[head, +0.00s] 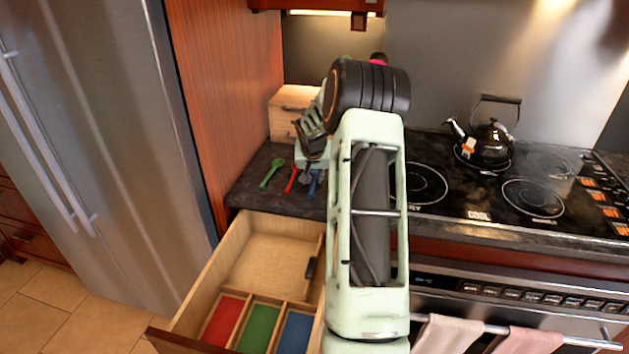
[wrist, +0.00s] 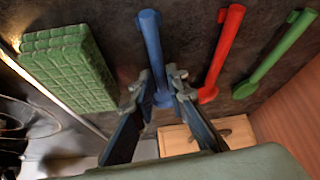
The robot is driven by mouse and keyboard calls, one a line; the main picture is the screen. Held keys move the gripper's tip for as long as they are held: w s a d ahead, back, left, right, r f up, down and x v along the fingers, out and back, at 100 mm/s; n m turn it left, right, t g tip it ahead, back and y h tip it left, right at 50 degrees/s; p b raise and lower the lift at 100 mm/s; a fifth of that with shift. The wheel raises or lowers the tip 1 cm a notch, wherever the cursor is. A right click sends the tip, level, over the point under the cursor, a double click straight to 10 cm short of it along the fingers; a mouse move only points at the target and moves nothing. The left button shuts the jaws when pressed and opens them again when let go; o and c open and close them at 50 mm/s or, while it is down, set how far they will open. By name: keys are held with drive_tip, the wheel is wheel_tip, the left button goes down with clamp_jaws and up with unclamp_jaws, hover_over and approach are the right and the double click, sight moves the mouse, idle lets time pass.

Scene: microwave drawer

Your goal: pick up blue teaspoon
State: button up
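The blue teaspoon (head: 314,184) lies on the dark counter, to the right of a red spoon (head: 292,180) and a green spoon (head: 271,173). My gripper (head: 306,160) is above the spoons and partly hides the blue one in the head view. In the wrist view, the blue teaspoon (wrist: 151,45) runs down between the two fingertips of my gripper (wrist: 161,77). The fingers are apart, and the spoon shows in the gap. I cannot tell how far above it the tips are. The red spoon (wrist: 222,50) lies just right of the fingers in that view.
An open drawer (head: 268,262) with red, green and blue compartments is below the counter. A wooden box (head: 290,112) stands behind the spoons. A green textured block (wrist: 68,68) lies left of the blue teaspoon in the wrist view. The stove and kettle (head: 487,143) are right.

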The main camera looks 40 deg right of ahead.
sight(315, 180)
clamp_jaws()
drive_tip(key=shift+r, duration=0.2)
drive_tip(key=r, duration=0.3)
drive_tip(key=shift+s+r, duration=0.2)
drive_tip(key=s+a+r+b, duration=0.1)
drive_tip(key=s+a+r, duration=0.1)
drive_tip(key=s+r, duration=0.7)
drive_tip(key=s, duration=0.4)
drive_tip(key=shift+s+a+r+b, duration=0.2)
drive_tip(key=shift+s+b, duration=0.05)
drive_tip(key=shift+b, duration=0.1)
drive_tip(key=shift+w+a, duration=0.1)
